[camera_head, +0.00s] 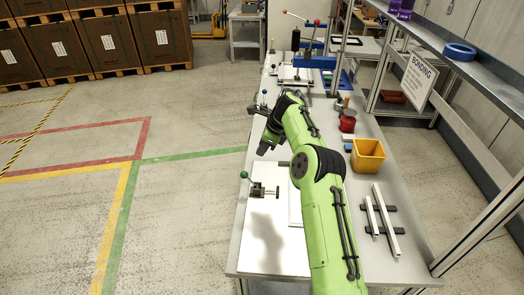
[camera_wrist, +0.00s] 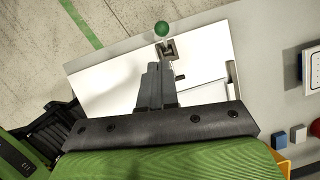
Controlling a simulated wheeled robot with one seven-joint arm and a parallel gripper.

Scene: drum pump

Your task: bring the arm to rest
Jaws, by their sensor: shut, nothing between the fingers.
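My green arm reaches forward over the workbench (camera_head: 415,262). My gripper (camera_head: 262,152) hangs above the left part of the bench, pointing down. It is shut and empty. In the wrist view my gripper's dark fingers (camera_wrist: 153,72) lie together over a white plate (camera_wrist: 100,80), apart from it as far as I can tell. Just beyond the fingertips is a toggle clamp (camera_wrist: 167,48) with a green ball knob (camera_wrist: 162,28). In the head view the clamp (camera_head: 262,190) stands on the white plate (camera_head: 262,250), nearer than my gripper. My arm hides part of the plate.
To the right are a yellow bin (camera_head: 367,156), a red round container (camera_head: 347,124) and a rack with white bars (camera_head: 384,222). Blue-based fixtures (camera_head: 314,62) stand farther back. A shelf with a BONDING sign (camera_head: 419,75) overhangs the right side. The floor at left is open.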

